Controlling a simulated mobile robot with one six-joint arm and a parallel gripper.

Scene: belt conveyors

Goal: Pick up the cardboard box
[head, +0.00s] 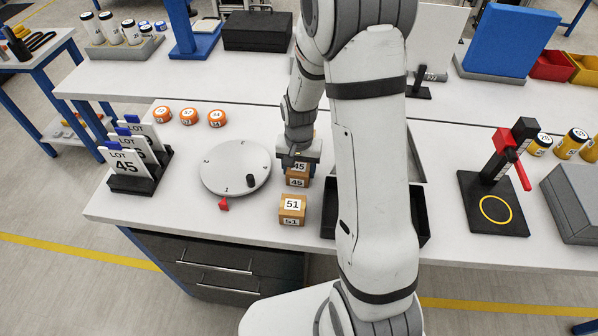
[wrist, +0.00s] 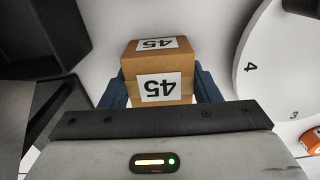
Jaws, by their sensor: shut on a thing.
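A cardboard box labelled 45 (head: 297,177) stands on the white bench between the round dial and the black tray. My gripper (head: 299,158) is over it from behind. In the wrist view the same box (wrist: 158,68) sits between the two dark blue fingers of my gripper (wrist: 160,88), which are shut on its sides. I cannot tell whether the box touches the bench. A second cardboard box labelled 51 (head: 292,210) stands on the bench just in front of it, apart from my gripper.
A white round dial (head: 225,170) with a black knob is close on the left. A black tray (head: 421,215) lies to the right, partly behind my arm. Orange-topped pucks (head: 188,116) and a rack of LOT cards (head: 150,180) are further left. A red-handled press (head: 500,190) stands far right.

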